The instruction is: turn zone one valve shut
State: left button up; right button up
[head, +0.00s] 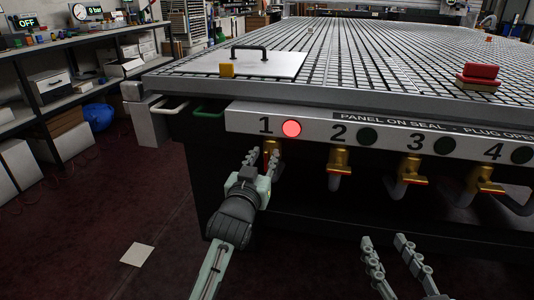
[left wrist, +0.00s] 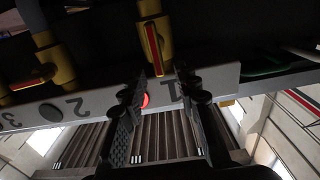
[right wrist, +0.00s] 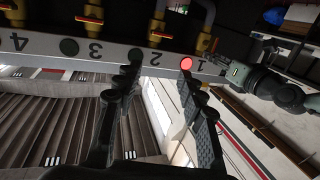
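The zone one valve (head: 271,146) is a brass valve with a red-striped handle under the number 1, partly hidden behind my left gripper (head: 264,157) in the head view. In the left wrist view, the valve (left wrist: 153,42) shows between and just beyond the fingertips, its handle pointing towards them. My left gripper is open, with one finger either side of the handle's line; I cannot tell whether they touch it. The red lamp (head: 292,128) beside the 1 is lit. My right gripper (head: 385,240) is open and empty, low in front of the table.
Valves two (head: 340,162), three (head: 409,167) and four (head: 485,182) hang along the same front rail, their lamps dark. A panel (head: 262,65) with a handle and a red block (head: 480,73) lie on the grid table.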

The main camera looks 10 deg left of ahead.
aim_at(266, 154)
pick_arm(q)
jog(key=shift+w, duration=1.6)
pick_arm(e)
jog(key=shift+a+r+t, duration=0.35)
jog(key=shift+r+t, duration=0.15)
jog(key=shift+r, duration=0.25)
pick_arm(q)
jog(key=shift+c, duration=0.5)
grip_shut()
